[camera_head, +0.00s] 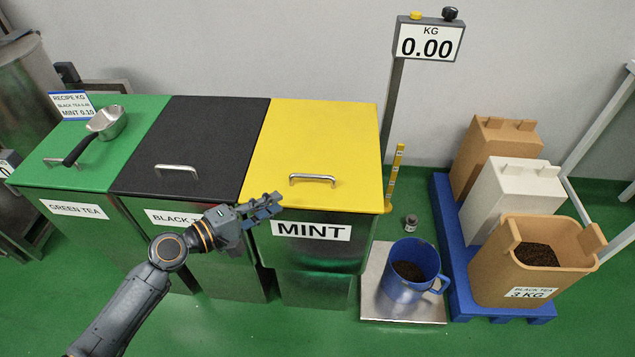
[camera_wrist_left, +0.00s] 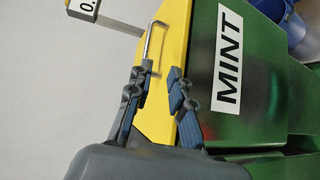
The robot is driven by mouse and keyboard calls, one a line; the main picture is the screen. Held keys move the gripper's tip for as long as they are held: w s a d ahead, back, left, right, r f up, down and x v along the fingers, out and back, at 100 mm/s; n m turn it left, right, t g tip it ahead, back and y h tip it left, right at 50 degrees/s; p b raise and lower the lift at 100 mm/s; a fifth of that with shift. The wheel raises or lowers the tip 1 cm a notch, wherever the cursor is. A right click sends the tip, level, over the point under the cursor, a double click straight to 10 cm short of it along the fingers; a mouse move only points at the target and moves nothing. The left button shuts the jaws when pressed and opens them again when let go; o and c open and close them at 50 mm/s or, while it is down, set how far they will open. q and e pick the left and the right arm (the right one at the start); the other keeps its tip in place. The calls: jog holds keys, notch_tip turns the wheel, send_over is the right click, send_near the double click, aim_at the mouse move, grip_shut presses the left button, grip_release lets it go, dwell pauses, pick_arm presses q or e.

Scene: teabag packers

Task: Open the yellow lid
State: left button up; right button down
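The yellow lid (camera_head: 318,145) lies closed on the bin labelled MINT. Its metal handle (camera_head: 312,179) is near the front edge. My left gripper (camera_head: 272,205) is in front of the lid's front left corner, to the left of and below the handle, apart from it. In the left wrist view the gripper (camera_wrist_left: 157,92) has its fingers spread with nothing between them. The handle (camera_wrist_left: 150,45) is beyond the fingertips there, on the yellow lid (camera_wrist_left: 172,30). My right gripper is in neither view.
A black lid (camera_head: 210,140) and a green lid (camera_head: 60,170) are to the left; a metal scoop (camera_head: 105,123) lies on the green one. A blue bucket (camera_head: 405,290) stands on the scale plate (camera_head: 375,300) at right. A blue pallet (camera_head: 445,225) holds several tubs.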

aim_at(316, 178)
pick_arm(q)
jog(key=shift+n, duration=0.3)
jog(key=x, duration=0.4)
jog(key=r+p+x, duration=0.1)
jog(key=x, duration=0.4)
jog(key=r+x, duration=0.1)
jog(key=x, duration=0.3)
jog(key=shift+w+d+p, duration=0.25)
jog(key=shift+d+p, duration=0.05)
jog(key=shift+d, duration=0.05)
grip_shut()
